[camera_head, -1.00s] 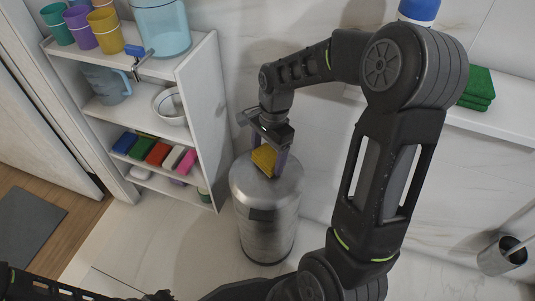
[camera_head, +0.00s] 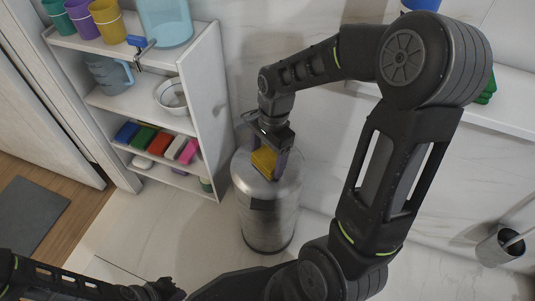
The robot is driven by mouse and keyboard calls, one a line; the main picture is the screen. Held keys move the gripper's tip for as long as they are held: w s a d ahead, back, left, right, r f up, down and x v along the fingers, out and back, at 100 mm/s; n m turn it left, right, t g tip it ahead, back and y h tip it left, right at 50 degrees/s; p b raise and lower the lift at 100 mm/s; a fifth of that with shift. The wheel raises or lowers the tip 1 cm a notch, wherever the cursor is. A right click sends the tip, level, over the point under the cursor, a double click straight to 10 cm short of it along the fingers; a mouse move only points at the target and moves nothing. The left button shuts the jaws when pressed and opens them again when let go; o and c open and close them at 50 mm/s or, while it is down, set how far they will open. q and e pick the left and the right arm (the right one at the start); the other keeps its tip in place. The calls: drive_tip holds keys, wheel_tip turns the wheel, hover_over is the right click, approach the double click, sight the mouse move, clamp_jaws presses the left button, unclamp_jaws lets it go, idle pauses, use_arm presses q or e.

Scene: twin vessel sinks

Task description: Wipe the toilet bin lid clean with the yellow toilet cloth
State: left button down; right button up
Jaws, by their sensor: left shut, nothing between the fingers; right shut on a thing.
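The toilet bin (camera_head: 268,218) is a metal cylinder standing on the floor, and its round lid (camera_head: 249,181) faces up. My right gripper (camera_head: 267,160) points down over the lid and is shut on the yellow cloth (camera_head: 263,161). The cloth is at the lid's surface, towards its back; I cannot tell whether it presses on it. The fingers and cloth hide part of the lid. My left gripper (camera_head: 165,291) is low at the bottom edge, away from the bin, dark and small in view; it is shut and empty.
A white shelf unit (camera_head: 213,115) stands left of the bin, with cups, a blue jug (camera_head: 110,74), a bowl (camera_head: 172,96) and coloured sponges (camera_head: 160,143). A toilet brush holder (camera_head: 498,247) is at the right. Floor in front of the bin is clear.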

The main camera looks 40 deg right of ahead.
drive_tip(key=shift+f, duration=0.2)
idle(0.4)
drive_tip(key=shift+w+d+r+p, duration=0.1)
drive_tip(key=shift+w+d+p, duration=0.45)
drive_tip(key=shift+w+d, duration=0.9)
drive_tip(key=shift+a+r, duration=0.1)
drive_tip(key=shift+r+p, duration=0.55)
drive_tip(key=shift+p, duration=0.1)
